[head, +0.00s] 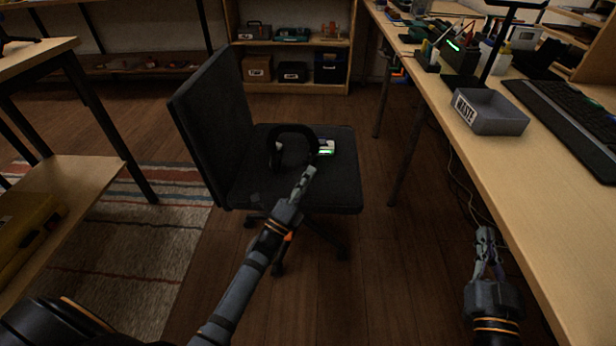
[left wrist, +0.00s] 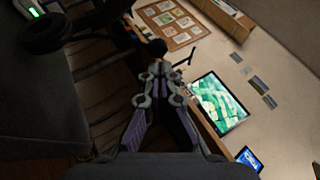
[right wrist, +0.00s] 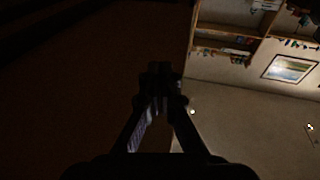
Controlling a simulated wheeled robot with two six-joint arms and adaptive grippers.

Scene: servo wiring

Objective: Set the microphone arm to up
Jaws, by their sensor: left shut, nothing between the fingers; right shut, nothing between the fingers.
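A black headset (head: 296,130) rests on the seat of the dark office chair (head: 245,185), its headband arched. Its microphone arm cannot be made out against the dark seat. In the left wrist view, part of the headset (left wrist: 45,32) shows at the upper left. My left gripper (head: 308,174) is shut and empty, just in front of the headset over the seat; it also shows in the left wrist view (left wrist: 160,72). My right gripper (head: 486,236) is shut and empty, beside the desk's front edge; it also shows in the right wrist view (right wrist: 158,72).
A small device with a green light (head: 326,148) lies on the seat right of the headset. The chair's tall backrest (head: 212,125) stands to the left. The desk (head: 540,200) on the right carries a grey waste tray (head: 495,118) and a keyboard (head: 570,115). Open floor lies between chair and desk.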

